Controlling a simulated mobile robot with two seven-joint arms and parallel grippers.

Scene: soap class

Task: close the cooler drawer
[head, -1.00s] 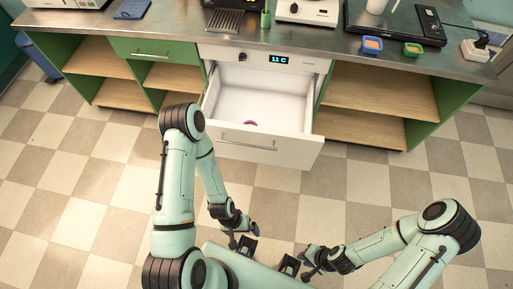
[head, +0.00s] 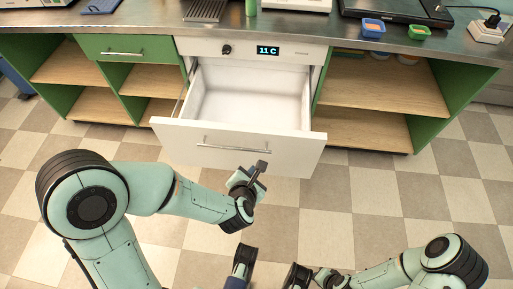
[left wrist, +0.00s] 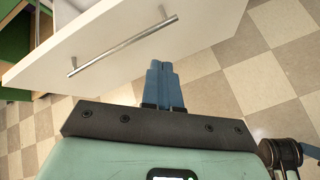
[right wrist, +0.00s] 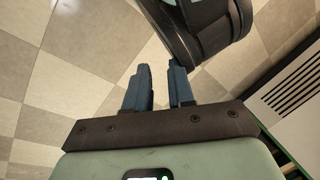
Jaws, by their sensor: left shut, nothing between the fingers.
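The cooler drawer is pulled out, with its white front (head: 285,153) and bar handle (head: 245,146) facing me. Its white inside (head: 245,108) looks empty where I can see it; the part just behind the front is hidden. My left gripper (head: 262,166) is shut and empty, just in front of the lower right part of the drawer front. In the left wrist view, its closed fingers (left wrist: 163,68) point at the drawer front (left wrist: 115,75), below the handle (left wrist: 122,43); I cannot tell whether they touch it. My right gripper (right wrist: 160,78) is open and empty, low over the floor.
The panel above the drawer has a knob and a display (head: 268,50) reading 11 C. Open wooden shelves (head: 380,95) flank the drawer, with a closed green drawer (head: 122,48) at left. The steel counter (head: 350,37) holds equipment and small containers. The tiled floor in front is clear.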

